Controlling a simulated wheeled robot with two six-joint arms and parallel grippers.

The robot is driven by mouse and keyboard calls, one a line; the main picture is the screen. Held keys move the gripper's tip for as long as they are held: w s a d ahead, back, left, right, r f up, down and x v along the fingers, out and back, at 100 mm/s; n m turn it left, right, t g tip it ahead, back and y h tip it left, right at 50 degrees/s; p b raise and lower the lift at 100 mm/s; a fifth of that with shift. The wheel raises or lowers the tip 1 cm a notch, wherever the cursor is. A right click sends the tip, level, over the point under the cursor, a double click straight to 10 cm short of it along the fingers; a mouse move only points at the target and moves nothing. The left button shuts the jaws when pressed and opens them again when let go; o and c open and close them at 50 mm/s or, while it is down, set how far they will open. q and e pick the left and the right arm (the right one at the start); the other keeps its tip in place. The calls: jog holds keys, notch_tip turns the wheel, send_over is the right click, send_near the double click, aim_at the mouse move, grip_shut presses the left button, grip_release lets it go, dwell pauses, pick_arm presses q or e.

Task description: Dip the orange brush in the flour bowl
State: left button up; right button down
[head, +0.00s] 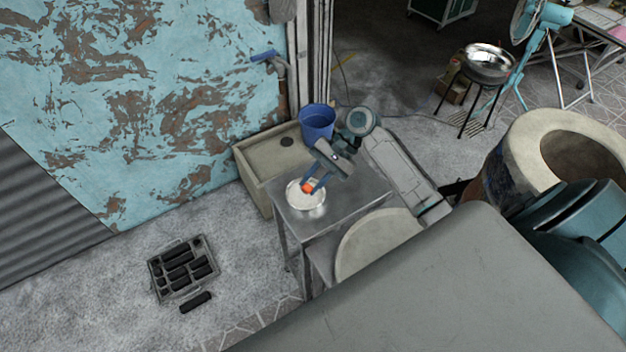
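The flour bowl (293,203) is a small round metal bowl with white flour, standing on a metal table near its left end. Only a small orange part of the brush shows. It is at the far side of the flour; whether it touches the flour cannot be told. My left gripper is not in view.
The metal table (352,196) carries the bowl. Behind it are a stone sink (262,158) and a blue bucket (317,122). A tray of black pieces (184,268) lies on the floor at left. A metal pan (488,62) stands on legs at back right.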

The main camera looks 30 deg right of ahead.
jog(key=shift+f, duration=0.5)
dwell(0.5)
notch_tip(320, 180, up, 17)
jog(key=p, duration=0.1)
dwell(1.0)
dwell(0.3)
